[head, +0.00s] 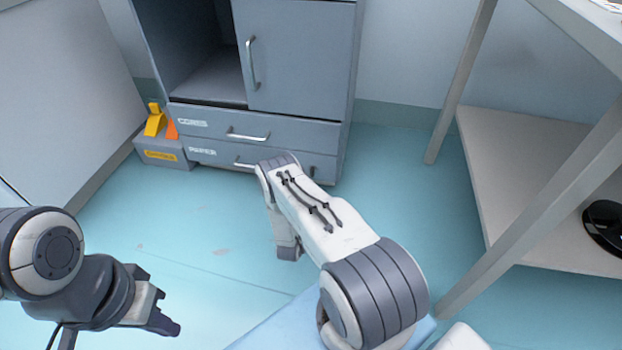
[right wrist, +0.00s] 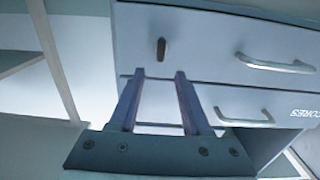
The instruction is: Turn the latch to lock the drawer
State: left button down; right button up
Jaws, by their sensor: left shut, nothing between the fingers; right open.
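The lower drawer (head: 215,157), labelled PAPER, sits at the bottom of the grey cabinet and looks closed. A small dark latch (right wrist: 162,49) is on its front, upright in the right wrist view, which appears upside down. In the head view the latch (head: 312,171) shows just beyond my right arm. My right gripper (right wrist: 158,76) is open and empty. Its fingers point at the drawer fronts, with the latch just beyond the gap between the tips and apparently untouched. In the head view my right arm hides these fingers. My left gripper (head: 160,312) is shut and empty, low at the left.
The CORES drawer (head: 290,133) is above the PAPER drawer, with an open compartment and a door (head: 300,55) higher up. A grey box (head: 160,154) with orange and yellow items stands left of the cabinet. A metal-legged shelf (head: 520,160) stands at the right. Floor is clear in front.

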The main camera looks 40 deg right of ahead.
aim_at(311, 172)
jog(key=b+x, duration=0.3)
jog(key=x, duration=0.4)
jog(key=shift+w+f+b, duration=0.1)
jog(key=shift+f+b, duration=0.05)
jog(key=shift+b, duration=0.15)
jog(key=shift+w+d, duration=0.35)
jog(key=shift+d, duration=0.05)
grip_shut()
